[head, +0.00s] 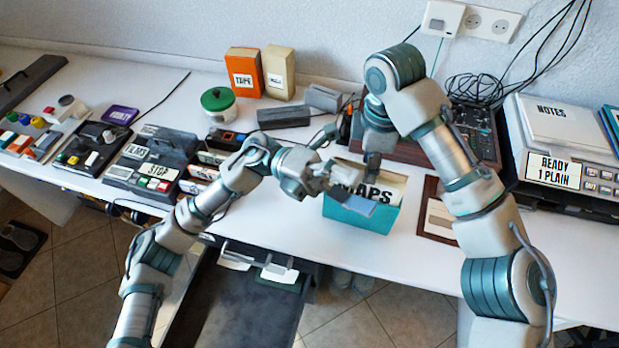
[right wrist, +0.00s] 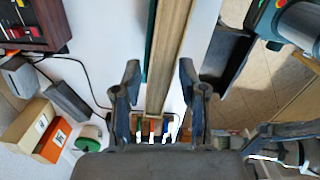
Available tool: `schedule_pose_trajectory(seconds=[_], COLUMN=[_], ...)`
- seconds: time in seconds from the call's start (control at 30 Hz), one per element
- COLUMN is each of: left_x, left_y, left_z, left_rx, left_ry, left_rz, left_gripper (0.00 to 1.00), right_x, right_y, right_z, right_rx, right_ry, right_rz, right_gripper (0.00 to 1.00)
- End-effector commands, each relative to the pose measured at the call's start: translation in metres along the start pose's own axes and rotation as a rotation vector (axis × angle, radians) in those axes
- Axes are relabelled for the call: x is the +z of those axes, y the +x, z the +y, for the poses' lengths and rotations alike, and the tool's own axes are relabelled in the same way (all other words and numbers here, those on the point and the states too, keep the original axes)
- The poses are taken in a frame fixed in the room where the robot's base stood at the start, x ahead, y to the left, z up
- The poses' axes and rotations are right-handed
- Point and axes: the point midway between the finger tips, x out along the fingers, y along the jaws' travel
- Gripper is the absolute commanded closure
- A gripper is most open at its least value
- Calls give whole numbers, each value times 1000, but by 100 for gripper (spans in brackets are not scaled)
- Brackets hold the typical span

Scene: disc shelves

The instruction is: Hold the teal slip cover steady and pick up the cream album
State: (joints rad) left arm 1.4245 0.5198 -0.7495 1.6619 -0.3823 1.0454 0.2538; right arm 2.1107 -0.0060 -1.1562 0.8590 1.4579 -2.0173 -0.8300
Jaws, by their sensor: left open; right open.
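The teal slip cover (head: 353,217) stands on the white table, open at the top. The cream album (head: 391,187), lettered MAPS, stands inside it with its upper part showing. My left gripper (head: 345,196) is open at the cover's front left, partly hiding it; contact cannot be told. My right gripper (head: 373,165) is open above the album's top edge. In the right wrist view, the right gripper's fingers (right wrist: 159,72) lie on either side of the album's long edge (right wrist: 171,55), with gaps showing. A strip of the teal cover (right wrist: 151,42) runs beside it.
A framed card (head: 437,215) lies right of the cover. A dark control panel (head: 474,135) with cables stands behind my right arm. A READY scale (head: 565,165) is at the right. Tape decks (head: 150,165), a green-lidded jar (head: 218,105) and boxes (head: 246,72) stand left and behind.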

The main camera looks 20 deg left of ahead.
Motion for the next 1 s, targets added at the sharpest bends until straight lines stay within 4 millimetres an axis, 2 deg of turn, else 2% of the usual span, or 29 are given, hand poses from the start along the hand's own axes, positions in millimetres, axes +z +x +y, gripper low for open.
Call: schedule_pose_trajectory(seconds=[0.03,0.07,0.1,0.17,0.23,0.33,0.43,0.5,0.6,0.7,0.87,1.0], left_x=[13,23,35,47,57,64,60,56,53,50,52,57], left_y=[-5,-12,-30,-58,-96,-150,-181,-190,-198,-203,-195,-175], left_z=[-14,-15,0,27,53,84,111,128,145,154,163,170], left_rx=[69,111,161,196,223,228,182,137,82,46,28,28], left_ry=[14,-20,-133,-323,-527,-805,-1113,-1313,-1523,-1648,-1710,-1710], left_rz=[-18,-38,-78,-139,-224,-350,-432,-463,-493,-509,-515,-512], left_gripper=[23,23,23,23,23,23,23,23,23,23,23,23], right_x=[0,0,0,0,0,0,0,0,1,2,2,1], right_y=[0,0,0,0,1,1,0,0,0,0,0,0], right_z=[0,0,0,0,0,1,0,0,0,0,0,0], right_rx=[0,0,0,0,-1,-1,0,0,1,1,0,0], right_ry=[0,0,0,0,0,0,0,0,0,0,0,0], right_rz=[0,0,0,0,0,0,0,0,1,2,2,1], right_gripper=[58,58,58,58,58,58,58,58,58,58,58,58])
